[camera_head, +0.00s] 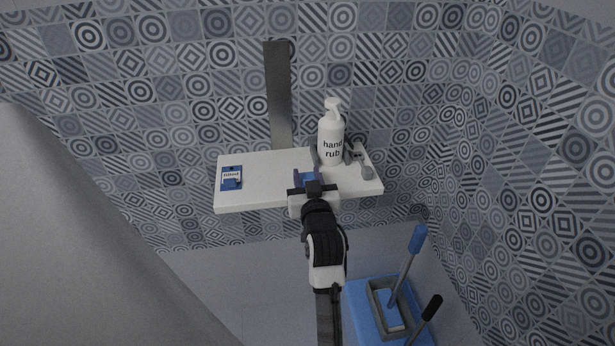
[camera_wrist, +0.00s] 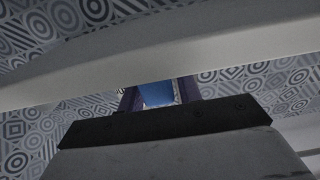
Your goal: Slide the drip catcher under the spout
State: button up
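A white pump bottle labelled "hand rub" (camera_head: 331,142) stands upright on the right half of a white wall shelf (camera_head: 268,175). Its pump head is on top. My gripper (camera_head: 307,178) is at the shelf's front edge, in front of and left of the bottle. A small blue piece (camera_head: 309,181), perhaps the drip catcher, shows between its fingers. In the wrist view the blue piece (camera_wrist: 157,94) lies between two purplish fingers (camera_wrist: 158,97), which stand apart. Whether they press on it I cannot tell. The gripper body hides its lower part, and the shelf edge crosses this view.
A blue labelled item (camera_head: 231,178) lies at the shelf's left end. Small grey parts (camera_head: 362,163) sit right of the bottle. The shelf between the blue item and my gripper is clear. A blue cart with a grey bin and handles (camera_head: 385,305) stands lower right.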

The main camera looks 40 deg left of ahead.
aim_at(340, 182)
grip_shut()
jog(key=w+d+b, duration=0.1)
jog(key=w+d, duration=0.1)
jog(key=w+d+b, duration=0.2)
jog(key=w, duration=0.1)
jog(key=shift+w+d+f, duration=0.15)
jog(key=shift+w+d, duration=0.15)
jog(key=shift+d, duration=0.05)
jog(key=shift+w+d, duration=0.25)
jog(key=shift+o, duration=1.7)
grip_release()
jog(key=shift+w, duration=0.1)
jog(key=b+v, duration=0.4)
jog(key=v, duration=1)
